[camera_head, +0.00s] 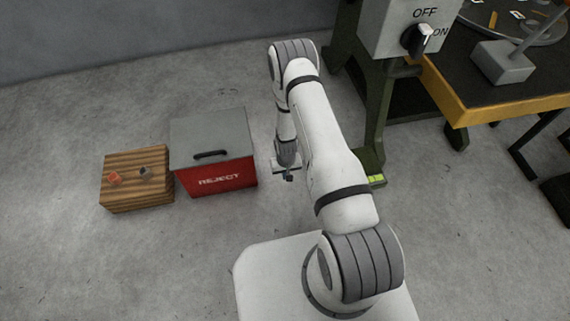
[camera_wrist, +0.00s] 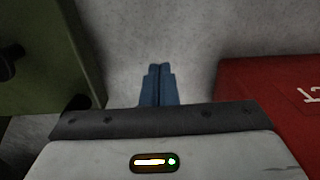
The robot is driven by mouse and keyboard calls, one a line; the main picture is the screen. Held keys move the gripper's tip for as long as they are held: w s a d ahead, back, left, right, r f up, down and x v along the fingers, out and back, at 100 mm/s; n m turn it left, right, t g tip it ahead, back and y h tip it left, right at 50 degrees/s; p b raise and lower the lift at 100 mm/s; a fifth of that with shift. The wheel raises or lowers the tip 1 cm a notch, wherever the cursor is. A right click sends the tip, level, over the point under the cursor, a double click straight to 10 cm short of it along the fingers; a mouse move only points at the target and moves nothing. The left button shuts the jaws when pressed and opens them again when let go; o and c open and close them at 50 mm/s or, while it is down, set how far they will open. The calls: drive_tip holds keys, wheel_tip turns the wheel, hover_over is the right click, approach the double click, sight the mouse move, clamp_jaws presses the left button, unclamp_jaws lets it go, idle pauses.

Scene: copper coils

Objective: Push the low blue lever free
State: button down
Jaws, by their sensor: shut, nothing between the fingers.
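No blue lever can be made out in either view; my arm covers part of the green machine frame (camera_head: 377,110) in the head view. My gripper (camera_head: 288,178) hangs low above the floor, between the red reject bin and the machine frame. In the wrist view its two blue fingers (camera_wrist: 158,68) are together, with nothing between them and grey floor beyond. The green frame (camera_wrist: 40,60) shows at the left of the wrist view, with a dark round part (camera_wrist: 12,56) on it. The fingers are apart from the frame.
The red reject bin (camera_head: 215,180) with a grey lid stands left of my gripper, and also shows at right in the wrist view (camera_wrist: 275,100). A wooden crate (camera_head: 137,195) is farther left. An OFF/ON switch (camera_head: 416,40) and yellow-edged table (camera_head: 500,108) are at upper right.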

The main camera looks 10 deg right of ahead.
drive_tip(key=shift+w+d+b, duration=1.65)
drive_tip(key=shift+w+b, duration=2.1)
drive_tip(key=shift+w, duration=2.05)
wheel_tip(320, 180, up, 10)
drive_tip(key=s+p, duration=0.2)
drive_tip(key=p, duration=0.5)
drive_tip(key=shift+a, duration=0.3)
